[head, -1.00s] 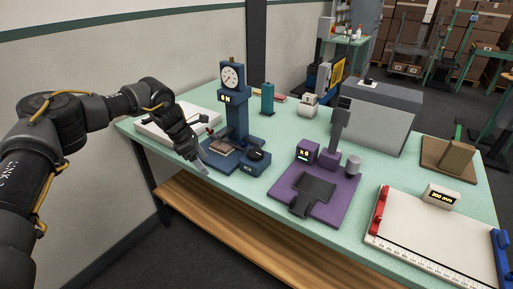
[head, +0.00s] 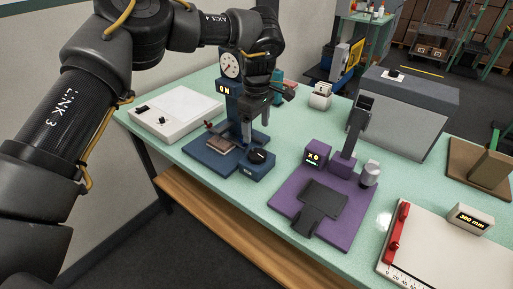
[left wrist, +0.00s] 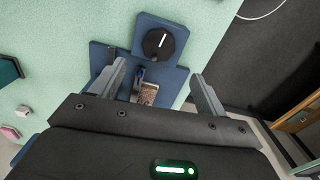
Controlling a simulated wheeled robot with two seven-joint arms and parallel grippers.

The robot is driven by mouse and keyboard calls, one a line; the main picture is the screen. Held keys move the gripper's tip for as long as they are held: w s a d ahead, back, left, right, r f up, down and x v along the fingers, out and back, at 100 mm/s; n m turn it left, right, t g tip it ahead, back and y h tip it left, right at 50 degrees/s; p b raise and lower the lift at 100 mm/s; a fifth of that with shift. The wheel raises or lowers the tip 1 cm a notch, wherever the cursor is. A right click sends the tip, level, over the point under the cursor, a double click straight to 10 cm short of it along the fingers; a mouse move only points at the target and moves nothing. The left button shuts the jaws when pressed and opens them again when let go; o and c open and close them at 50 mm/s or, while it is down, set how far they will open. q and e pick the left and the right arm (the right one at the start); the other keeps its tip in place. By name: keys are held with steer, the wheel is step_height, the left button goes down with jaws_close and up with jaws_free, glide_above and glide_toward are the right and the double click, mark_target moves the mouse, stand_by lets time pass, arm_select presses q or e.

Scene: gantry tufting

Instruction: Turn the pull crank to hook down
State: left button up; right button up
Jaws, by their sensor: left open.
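The pull crank appears to be the round black knob (head: 259,156) with a white pointer line, on a low blue box at the front right of the blue pull tester (head: 230,103). In the left wrist view the black knob (left wrist: 158,43) lies just beyond the fingertips, its white line pointing nearly straight up and slightly right. My left gripper (head: 247,137) is open and empty, pointing down above the tester base, close behind the knob and apart from it. In the wrist view the open jaws (left wrist: 158,72) frame a small blue part, possibly the hook, and a brownish sample (left wrist: 148,94).
The tester's gauge display reads 0 N. A white panel box (head: 180,112) stands to its left and a purple device (head: 325,198) to its right. A grey block (head: 400,115) stands behind. Green table top shows between the devices.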

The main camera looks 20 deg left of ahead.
mark_target(257, 153)
arm_select(q)
step_height(257, 153, down, 8)
steer(key=shift+w+f+p, duration=0.1)
steer(key=shift+f+p, duration=0.15)
steer(key=shift+p, duration=0.45)
steer(key=shift+f, duration=0.45)
arm_select(e)
steer(key=shift+w+a+r, duration=0.15)
steer(key=shift+w+r, duration=0.35)
steer(key=shift+r, duration=0.3)
arm_select(q)
steer(key=c, duration=1)
